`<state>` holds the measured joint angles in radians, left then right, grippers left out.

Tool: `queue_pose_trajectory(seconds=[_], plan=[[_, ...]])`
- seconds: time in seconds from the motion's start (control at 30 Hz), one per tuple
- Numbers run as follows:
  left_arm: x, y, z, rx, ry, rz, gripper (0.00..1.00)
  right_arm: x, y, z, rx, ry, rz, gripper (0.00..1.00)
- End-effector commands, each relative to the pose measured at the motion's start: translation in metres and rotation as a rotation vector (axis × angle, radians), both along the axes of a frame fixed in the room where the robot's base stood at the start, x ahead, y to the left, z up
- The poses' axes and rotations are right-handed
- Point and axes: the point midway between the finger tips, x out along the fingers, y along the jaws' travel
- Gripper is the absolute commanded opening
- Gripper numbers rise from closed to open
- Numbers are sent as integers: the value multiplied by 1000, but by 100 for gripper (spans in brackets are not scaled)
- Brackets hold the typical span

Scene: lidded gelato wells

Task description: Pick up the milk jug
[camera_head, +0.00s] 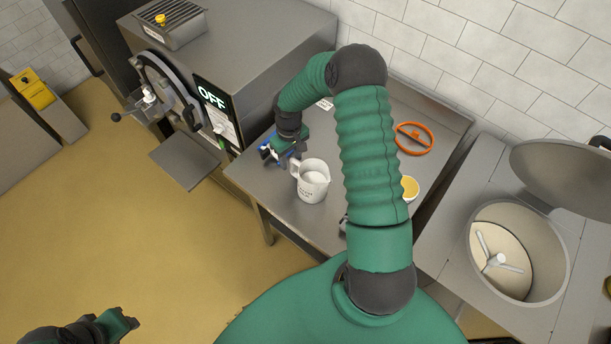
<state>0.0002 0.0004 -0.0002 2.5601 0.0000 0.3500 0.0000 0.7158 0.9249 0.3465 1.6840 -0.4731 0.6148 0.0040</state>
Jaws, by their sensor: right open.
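The milk jug (313,187) is a white pitcher with a handle on its left side and small print on its front. It stands upright on the steel table (264,190). My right gripper (281,155) is at the upper left of the jug, close to its handle. It is open, with blue on its fingers, and I see nothing between them. Whether a finger touches the handle I cannot tell. My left gripper (122,322) is at the bottom left over the floor, far from the jug; its fingers do not show clearly.
A large steel machine (243,50) with an OFF display stands left of the table. An orange ring (413,138) and a yellow-filled cup (409,188) are right of my arm. A round well (517,250) with its lid raised is at the right.

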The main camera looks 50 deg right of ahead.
Motion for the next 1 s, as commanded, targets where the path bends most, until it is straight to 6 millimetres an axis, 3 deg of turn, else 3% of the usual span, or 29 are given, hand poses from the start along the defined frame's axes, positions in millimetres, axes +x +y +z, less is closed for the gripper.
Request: queue_pose_trajectory(seconds=[0.17, 0.3, 0.53, 0.87, 1.0], plan=[[0, 0, 22, 0, 0, 0, 36, -2, 7, -25, 4, 7, 1, 43], [0, 0, 25, 0, 0, 0, 36, 2, 7, -49, 1, 5, -1, 43], [0, 0, 23, 0, 0, 0, 36, 1, 7, -53, -1, 4, -1, 43], [0, 0, 24, 0, 0, 0, 36, 1, 6, -52, -1, 3, -1, 0], [0, 0, 24, 0, 0, 0, 36, 1, 6, -53, 0, 4, -1, 0]])
